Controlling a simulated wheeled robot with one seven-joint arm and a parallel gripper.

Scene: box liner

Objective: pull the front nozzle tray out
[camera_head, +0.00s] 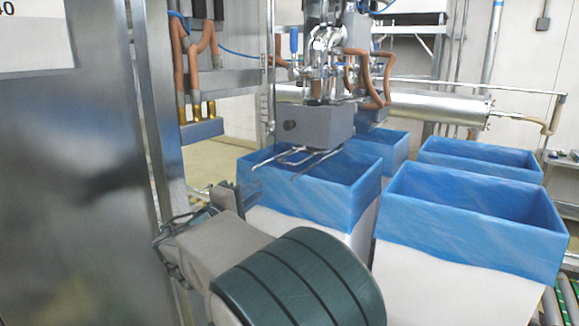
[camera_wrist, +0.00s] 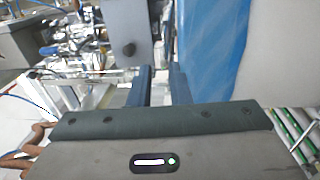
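A grey block with a dark round knob (camera_head: 318,127) hangs under the front filling head, above the front blue-lined box (camera_head: 318,190). Thin bent metal rods (camera_head: 295,160) stick out below it over the box opening; I take these to be the front nozzle tray, but cannot be sure. The grey block also shows at the top of the wrist view (camera_wrist: 122,25). My gripper (camera_wrist: 160,70) is open, its two blue-grey fingers apart with nothing between them. In the head view it is low left of the box, partly hidden by my arm, apart from the rods.
Another blue-lined box (camera_head: 470,215) stands to the right, with more behind. A large steel panel (camera_head: 70,170) fills the left side. Orange hoses (camera_head: 380,75) and a steel cylinder (camera_head: 435,107) are at the back. Green rollers (camera_head: 570,298) show at lower right.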

